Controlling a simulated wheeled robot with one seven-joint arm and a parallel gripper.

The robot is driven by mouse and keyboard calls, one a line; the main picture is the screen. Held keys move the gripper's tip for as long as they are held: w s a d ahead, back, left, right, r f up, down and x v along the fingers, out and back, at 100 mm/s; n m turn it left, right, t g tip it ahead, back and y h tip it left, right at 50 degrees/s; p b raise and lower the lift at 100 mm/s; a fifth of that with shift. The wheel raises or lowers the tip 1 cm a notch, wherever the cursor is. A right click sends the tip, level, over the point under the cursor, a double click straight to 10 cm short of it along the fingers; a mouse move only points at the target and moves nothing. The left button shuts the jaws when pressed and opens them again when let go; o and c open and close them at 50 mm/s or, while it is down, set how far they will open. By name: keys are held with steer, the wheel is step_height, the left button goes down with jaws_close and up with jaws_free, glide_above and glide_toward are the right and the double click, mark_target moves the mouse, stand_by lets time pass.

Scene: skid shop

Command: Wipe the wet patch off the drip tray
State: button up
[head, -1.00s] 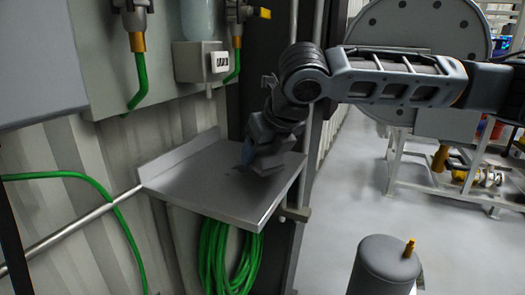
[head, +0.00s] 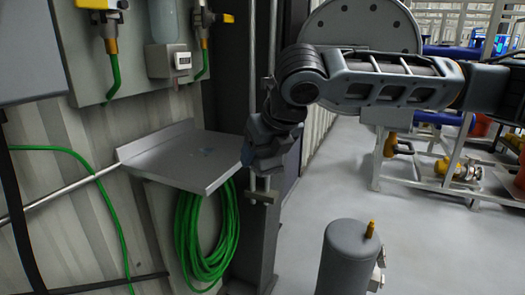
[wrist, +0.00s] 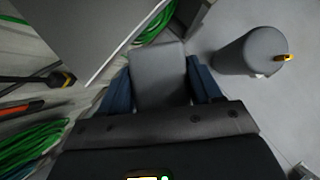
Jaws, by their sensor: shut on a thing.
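The drip tray (head: 170,160) is a grey metal shelf with a raised back edge, fixed to the wall. Small faint bluish marks (head: 207,152) show on its top; they look like the wet patch. My gripper (head: 258,160) is beside the tray's right edge, pointing down; whether it touches the edge cannot be told. In the wrist view it is shut on a grey block (wrist: 160,75), held between two dark blue fingers. The tray's edge (wrist: 95,35) shows at the upper left there, with the block apart from its top. The block's underside is hidden.
A coiled green hose (head: 205,235) hangs below the tray. A grey cylinder (head: 347,250) with a brass fitting stands on the floor at the front. A dark post (head: 235,85) and thin pipes rise beside my gripper.

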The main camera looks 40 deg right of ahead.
mark_target(257, 169)
steer(key=shift+w+a+f, duration=0.2)
steer(key=shift+w+f, duration=0.05)
steer(key=shift+f, duration=0.25)
steer(key=shift+s+a+f+m+h, duration=0.2)
steer(key=shift+f+m+h, duration=0.2)
steer(key=shift+m, duration=0.2)
steer(key=shift+a+f+m+g+h, duration=0.3)
steer(key=shift+a+f+m, duration=0.1)
steer(key=shift+f+m, duration=0.3)
steer(key=s+a+f+m+g+y, duration=0.1)
steer(key=a+f+m+g, duration=0.3)
steer(key=f+m, duration=0.6)
steer(key=s+a+f+m+g+y, duration=0.1)
steer(key=s+a+f+m+g, duration=0.1)
steer(key=a+f+m+g, duration=0.2)
steer(key=s+a+f+m+g+y, duration=0.1)
steer(key=a+f+m+g, duration=0.3)
steer(key=f+m, duration=1.2)
steer(key=s+a+f, duration=0.1)
steer(key=a+f, duration=0.3)
steer(key=f, duration=0.1)
steer(key=shift+s+a+f+g, duration=0.15)
steer(key=shift+a+f+g, duration=0.15)
steer(key=shift+g, duration=0.1)
